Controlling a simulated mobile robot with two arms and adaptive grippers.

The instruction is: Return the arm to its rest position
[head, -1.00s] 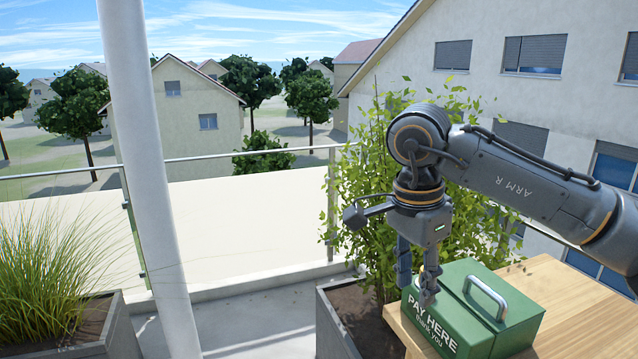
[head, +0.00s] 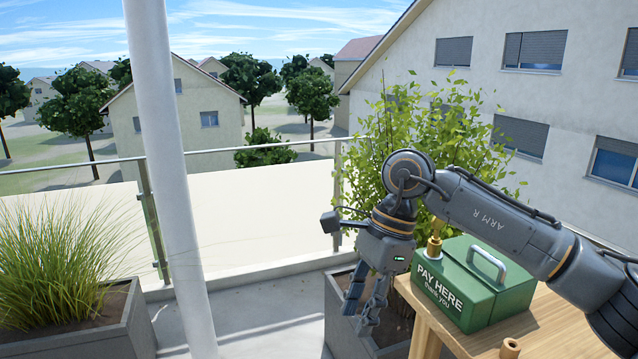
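My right gripper (head: 361,318) hangs from my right arm, which comes in from the right. Its two dark fingers point down with a gap between them and nothing visible in it. It is over the planter, left of the green box (head: 462,305) and apart from it. The box reads "PAY HERE thank you", has a metal handle on its lid and sits on the wooden table (head: 555,322). A small brass-coloured piece (head: 434,247) stands up at the box's top left. My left gripper is not in view.
A leafy bush (head: 432,140) grows from the grey planter (head: 340,318) by the table. A white post (head: 170,170) stands at the left, near a grass planter (head: 112,325). A small wooden cylinder (head: 510,349) is at the table's front. A railing runs behind; the floor between planters is clear.

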